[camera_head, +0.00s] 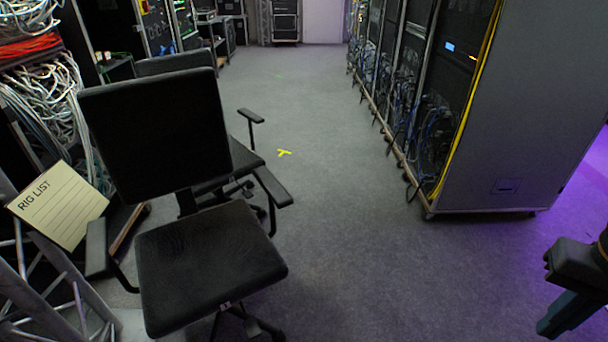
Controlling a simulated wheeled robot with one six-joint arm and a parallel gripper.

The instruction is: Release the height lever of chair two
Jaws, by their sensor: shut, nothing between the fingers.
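Two black office chairs stand at the left, one behind the other. The near chair (208,260) has its seat toward me and its tall backrest behind the seat. The far chair (177,62) is partly hidden by the near one's backrest. No marking tells which is chair two. A small light tag shows on the near seat's front edge. I cannot make out a height lever on either chair. My gripper (552,266) is at the right edge, partly cut off, shut and empty, far from both chairs.
A rack row with cables (430,130) and a large grey case side (525,110) line the right. A metal truss (65,285) and a "RIG LIST" board (60,205) stand left of the near chair. The grey carpet (380,270) between is clear, with a yellow tape mark (284,153).

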